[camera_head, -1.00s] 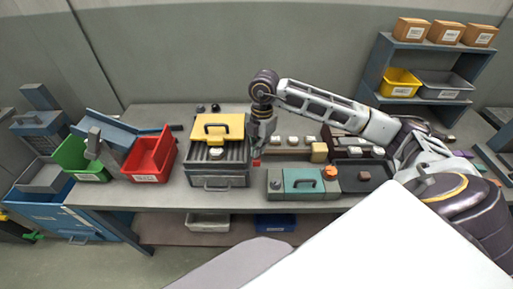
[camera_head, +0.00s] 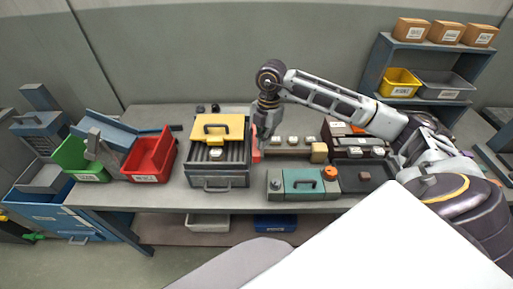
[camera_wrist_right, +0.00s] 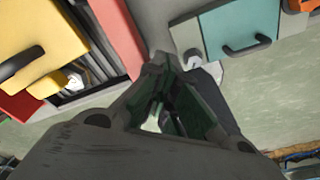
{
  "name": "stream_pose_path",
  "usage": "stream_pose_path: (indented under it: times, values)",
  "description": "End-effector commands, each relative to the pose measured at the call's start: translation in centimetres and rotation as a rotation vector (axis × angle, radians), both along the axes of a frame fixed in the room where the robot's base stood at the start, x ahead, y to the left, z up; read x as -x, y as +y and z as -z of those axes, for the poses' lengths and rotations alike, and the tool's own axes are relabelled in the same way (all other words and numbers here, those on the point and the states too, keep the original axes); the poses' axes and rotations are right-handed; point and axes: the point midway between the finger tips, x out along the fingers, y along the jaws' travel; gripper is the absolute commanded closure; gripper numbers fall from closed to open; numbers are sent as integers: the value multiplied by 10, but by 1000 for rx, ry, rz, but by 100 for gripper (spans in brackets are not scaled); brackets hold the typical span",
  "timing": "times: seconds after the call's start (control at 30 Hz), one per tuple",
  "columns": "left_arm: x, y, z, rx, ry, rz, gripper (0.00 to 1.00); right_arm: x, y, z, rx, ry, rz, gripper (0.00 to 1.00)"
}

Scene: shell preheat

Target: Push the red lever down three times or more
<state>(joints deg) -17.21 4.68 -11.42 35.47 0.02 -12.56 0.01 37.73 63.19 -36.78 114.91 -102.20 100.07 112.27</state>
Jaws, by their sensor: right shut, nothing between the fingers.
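The red lever (camera_head: 256,156) is at the right side of a grey box with a ribbed top and a yellow lid (camera_head: 218,127). In the right wrist view the lever (camera_wrist_right: 117,36) is a long red bar along the box's side. My right gripper (camera_head: 264,139) is shut and empty, pointing down over the lever and partly hiding it in the head view. In the wrist view its fingertips (camera_wrist_right: 163,60) are close beside the bar's near end. I cannot tell whether they touch it. My left gripper is not in view.
A teal-lidded unit (camera_head: 303,181) with an orange knob (camera_head: 330,173) stands to the right. A red bin (camera_head: 150,156) and a green bin (camera_head: 82,158) are to the left. Trays with small pale pieces lie behind the unit. The front table strip is clear.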

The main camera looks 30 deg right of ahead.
Motion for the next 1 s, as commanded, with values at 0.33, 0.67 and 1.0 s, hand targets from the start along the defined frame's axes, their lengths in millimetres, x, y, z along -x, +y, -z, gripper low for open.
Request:
stream_pose_path:
  times: [0.33,0.67,1.0]
  values:
    - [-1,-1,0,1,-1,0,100,-2,-3,-40,-1,-2,-1,100]
    - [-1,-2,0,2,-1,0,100,-3,-8,-83,1,-1,0,100]
    - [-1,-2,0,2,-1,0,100,-3,-10,-110,1,0,0,100]
